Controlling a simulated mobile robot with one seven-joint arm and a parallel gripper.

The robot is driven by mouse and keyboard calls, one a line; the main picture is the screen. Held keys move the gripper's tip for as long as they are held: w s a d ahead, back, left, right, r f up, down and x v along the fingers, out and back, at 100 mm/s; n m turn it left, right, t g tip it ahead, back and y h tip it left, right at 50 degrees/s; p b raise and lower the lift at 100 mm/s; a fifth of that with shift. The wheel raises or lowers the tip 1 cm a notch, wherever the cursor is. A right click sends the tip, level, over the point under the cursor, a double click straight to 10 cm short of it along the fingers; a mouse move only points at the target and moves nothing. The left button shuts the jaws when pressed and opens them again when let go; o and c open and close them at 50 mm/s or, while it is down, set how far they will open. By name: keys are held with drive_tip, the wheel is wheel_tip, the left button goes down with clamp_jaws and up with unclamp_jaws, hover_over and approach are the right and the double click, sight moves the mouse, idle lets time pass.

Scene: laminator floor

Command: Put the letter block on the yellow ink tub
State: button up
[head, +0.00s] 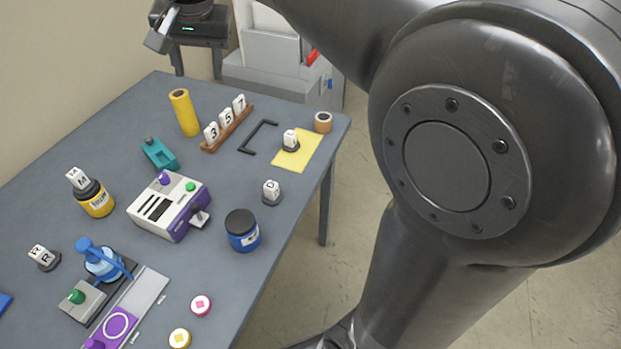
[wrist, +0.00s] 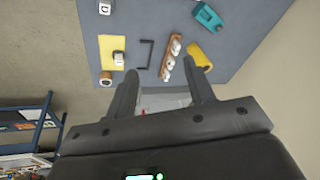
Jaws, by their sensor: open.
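The yellow ink tub (head: 97,203) with a black lid stands at the left of the table in the head view. A white letter block marked M (head: 78,179) appears to rest on its lid, toward the left edge; its exact contact is unclear. Another white block marked R (head: 42,255) sits on a dark base nearer the front left. A block marked D (head: 271,190) sits on a dark base near the right edge. My gripper (wrist: 163,88) is open and empty in the wrist view, high beyond the table's far end, away from the blocks.
A purple-and-white machine (head: 168,207), a blue ink tub (head: 242,230) and a teal tool (head: 159,153) stand mid-table. A number rack (head: 228,132), yellow roll (head: 184,112) and yellow sheet (head: 306,150) bearing a small white block are at the far end. A blue shelf (wrist: 40,130) stands beyond.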

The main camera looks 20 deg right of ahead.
drive_tip(key=s+d+f+n, duration=0.1)
drive_tip(key=s+d+f, duration=0.3)
drive_tip(key=s, duration=0.3)
drive_tip(key=s+d+f+n+t, duration=0.1)
drive_tip(key=s+d+f, duration=0.3)
drive_tip(key=s, duration=0.3)
drive_tip(key=s+d+f+n+t+h, duration=0.1)
drive_tip(key=s+d+f, duration=0.3)
drive_tip(key=s, duration=0.3)
drive_tip(key=shift+s+f+n, duration=0.2)
drive_tip(key=shift+f+n, duration=0.1)
drive_tip(key=shift+f, duration=0.1)
